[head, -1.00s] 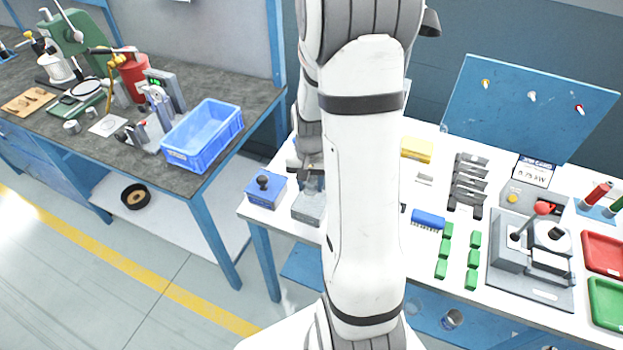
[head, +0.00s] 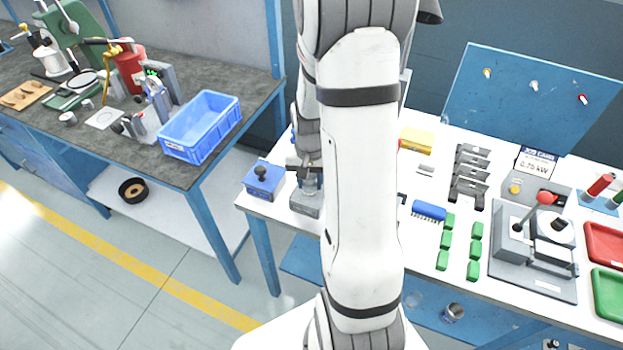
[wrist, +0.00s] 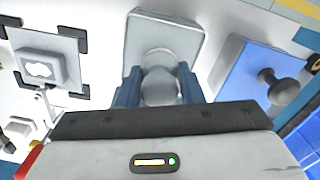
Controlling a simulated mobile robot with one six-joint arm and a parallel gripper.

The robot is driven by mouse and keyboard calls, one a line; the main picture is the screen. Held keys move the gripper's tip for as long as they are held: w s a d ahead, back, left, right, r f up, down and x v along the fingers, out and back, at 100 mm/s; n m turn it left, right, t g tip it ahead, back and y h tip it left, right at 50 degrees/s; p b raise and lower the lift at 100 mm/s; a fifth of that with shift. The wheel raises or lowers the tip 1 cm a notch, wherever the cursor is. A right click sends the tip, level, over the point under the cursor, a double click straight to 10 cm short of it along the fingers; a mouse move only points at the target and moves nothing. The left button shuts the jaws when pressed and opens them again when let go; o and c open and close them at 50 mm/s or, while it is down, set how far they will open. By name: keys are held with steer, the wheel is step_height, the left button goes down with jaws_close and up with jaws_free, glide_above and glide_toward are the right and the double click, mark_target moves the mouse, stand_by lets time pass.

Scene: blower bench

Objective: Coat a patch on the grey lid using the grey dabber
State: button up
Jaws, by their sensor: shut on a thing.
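My gripper (wrist: 159,90) is shut on the round grey knob of the grey dabber (wrist: 160,76), between its two blue fingers. The dabber is at a grey block-shaped pot (wrist: 183,31) on the white table; I cannot tell whether it touches it. In the head view the gripper (head: 309,172) is partly behind my arm, just above the grey pot (head: 305,205). In the wrist view a grey block with a white patch on top (wrist: 40,68), apparently the grey lid, sits left, on a plate with dark corner brackets. My arm hides it in the head view.
A blue block with a dark knob (head: 263,180) stands close left of the grey pot, and right in the wrist view (wrist: 255,72). A blue brush (head: 429,211), green blocks (head: 446,240) and a grey press (head: 535,250) occupy the table's right. A blue crate (head: 200,127) stands on the other bench.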

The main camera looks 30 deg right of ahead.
steer(key=shift+f+b, duration=0.55)
stand_by(1.5)
steer(key=shift+r+p, duration=2.5)
steer(key=shift+r, duration=1.05)
